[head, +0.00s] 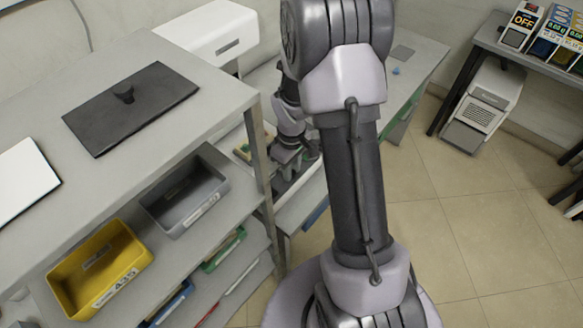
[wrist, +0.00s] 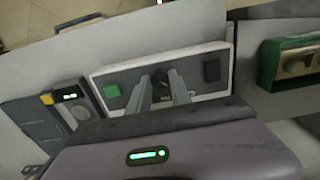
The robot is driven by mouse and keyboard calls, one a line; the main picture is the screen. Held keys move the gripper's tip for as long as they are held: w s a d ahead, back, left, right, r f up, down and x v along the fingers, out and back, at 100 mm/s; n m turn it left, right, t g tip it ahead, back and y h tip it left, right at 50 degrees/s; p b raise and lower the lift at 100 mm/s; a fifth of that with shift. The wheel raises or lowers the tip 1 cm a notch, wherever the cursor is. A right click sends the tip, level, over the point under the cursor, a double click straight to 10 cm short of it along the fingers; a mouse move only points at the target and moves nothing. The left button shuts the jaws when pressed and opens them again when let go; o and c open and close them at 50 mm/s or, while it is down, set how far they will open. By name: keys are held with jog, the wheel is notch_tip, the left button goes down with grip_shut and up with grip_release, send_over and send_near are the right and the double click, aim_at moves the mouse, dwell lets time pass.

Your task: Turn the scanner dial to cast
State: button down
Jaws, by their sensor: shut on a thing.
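The scanner dial (wrist: 159,77) is a small dark knob in the middle of a grey panel with a pale frame (wrist: 224,50) in the wrist view. My gripper (wrist: 166,88) is shut on the dial, with one finger on each side of it. The fingers hide much of the dial, and I cannot read its setting or any label. In the head view my gripper (head: 287,158) is low behind the shelf's end, and the dial is hidden.
In the wrist view, a dark unit with a small lit display (wrist: 70,96) stands left of the panel and a green-framed box (wrist: 290,62) stands right. In the head view, a shelf (head: 225,90) stands left, with a yellow bin (head: 128,262) and a grey bin (head: 207,203). Open floor (head: 440,235) lies right.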

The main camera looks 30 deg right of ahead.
jog(key=c, duration=1.2)
grip_release()
jog(key=shift+o, duration=0.2)
notch_tip(320, 180, up, 17)
jog(key=p, duration=0.5)
jog(key=shift+r+p, duration=0.2)
jog(key=shift+p, duration=0.2)
